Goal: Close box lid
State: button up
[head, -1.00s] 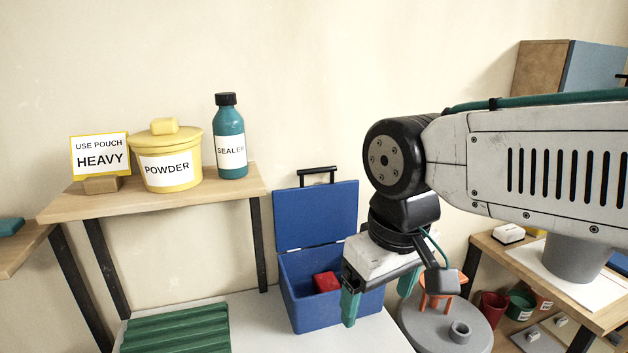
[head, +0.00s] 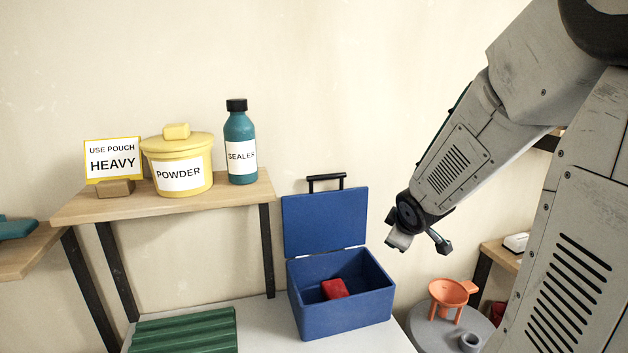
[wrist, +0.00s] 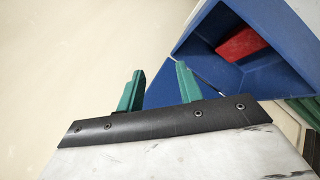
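The blue box (head: 343,308) stands on the light table with its lid (head: 325,222) raised upright at the back against the wall side. A black handle (head: 326,177) tops the lid. A red block (head: 334,289) lies inside the box. My gripper (head: 394,243) is in the air to the right of the lid, apart from it. In the wrist view the green fingers (wrist: 158,88) are spread with a gap between them and nothing held. The lid (wrist: 172,92) shows partly behind the fingers there, and the box interior with the red block (wrist: 243,44) is at the upper right.
A shelf (head: 110,210) at left holds a yellow powder tub (head: 178,165), a teal sealer bottle (head: 240,145) and a sign (head: 113,160). A green ribbed mat (head: 185,332) lies left of the box. An orange stool-like bowl (head: 449,294) stands on a grey round table at right.

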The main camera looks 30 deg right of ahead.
jog(key=w+r+n+t+y, duration=0.2)
jog(key=w+n+t, duration=0.3)
jog(key=w+n, duration=0.15)
jog(key=n+t+y, duration=0.5)
jog(key=n+y, duration=0.1)
jog(key=n, duration=0.2)
send_near(329, 178)
jog(key=w, duration=0.1)
jog(key=x, duration=0.7)
jog(key=shift+w+a, duration=0.15)
jog(key=shift+w, duration=0.1)
grip_shut()
